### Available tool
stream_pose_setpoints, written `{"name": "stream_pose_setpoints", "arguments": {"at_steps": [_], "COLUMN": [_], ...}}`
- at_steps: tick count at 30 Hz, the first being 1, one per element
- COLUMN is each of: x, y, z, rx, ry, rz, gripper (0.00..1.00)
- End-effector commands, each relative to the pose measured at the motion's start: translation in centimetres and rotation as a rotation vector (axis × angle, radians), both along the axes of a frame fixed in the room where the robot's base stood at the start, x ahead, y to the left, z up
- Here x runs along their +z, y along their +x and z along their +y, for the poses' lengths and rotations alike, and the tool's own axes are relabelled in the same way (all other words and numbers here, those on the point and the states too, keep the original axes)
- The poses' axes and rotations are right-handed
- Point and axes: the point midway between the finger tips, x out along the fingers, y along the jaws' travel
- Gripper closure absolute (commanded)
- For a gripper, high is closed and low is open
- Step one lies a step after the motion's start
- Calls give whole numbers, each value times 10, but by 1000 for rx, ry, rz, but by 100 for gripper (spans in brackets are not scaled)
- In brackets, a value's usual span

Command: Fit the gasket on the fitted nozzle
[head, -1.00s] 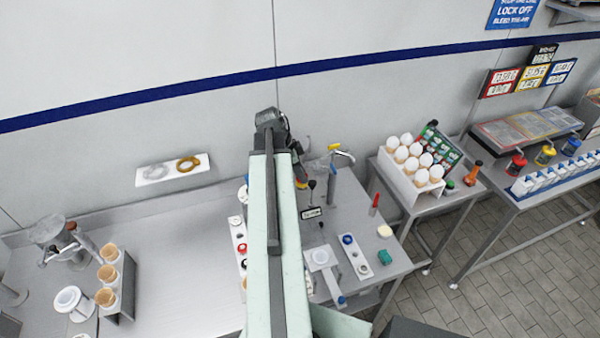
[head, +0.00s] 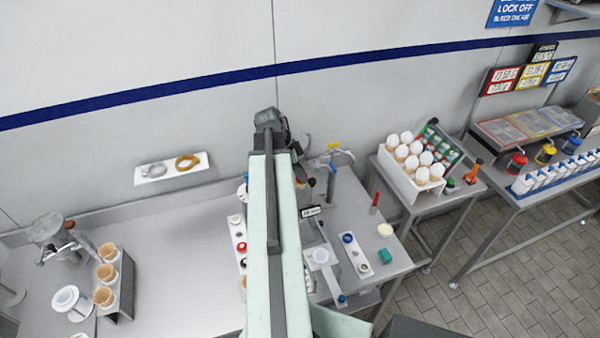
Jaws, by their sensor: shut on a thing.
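My arm runs up the middle of the head view, and a dark joint block caps its far end. My gripper is hidden behind the arm, so I cannot see its jaws or anything in them. I cannot make out the fitted nozzle; a tangle of small dark and grey parts shows just right of the arm's end. A white strip (head: 363,266) on the steel bench carries a blue ring (head: 348,238). Another pale strip, partly behind the arm, carries a red ring (head: 241,247). I cannot tell which ring, if any, is the gasket.
A yellow-handled tap (head: 334,146) stands at the back of the bench. A cone stand (head: 126,285) is at left. A wall plate (head: 150,178) holds a gold ring (head: 187,161). The left bench's middle is clear.

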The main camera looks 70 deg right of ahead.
Motion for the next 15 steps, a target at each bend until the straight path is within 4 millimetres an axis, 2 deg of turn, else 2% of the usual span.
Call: {"name": "stream_pose_setpoints", "arguments": {"at_steps": [11,12,14,15], "x": [-13,-11,-11,-11], "y": [0,1,1,1], "z": [0,0,0,0], "rx": [1,1,1,1], "ry": [0,0,0,0], "rz": [0,0,0,0], "gripper": [100,58,44,44]}}
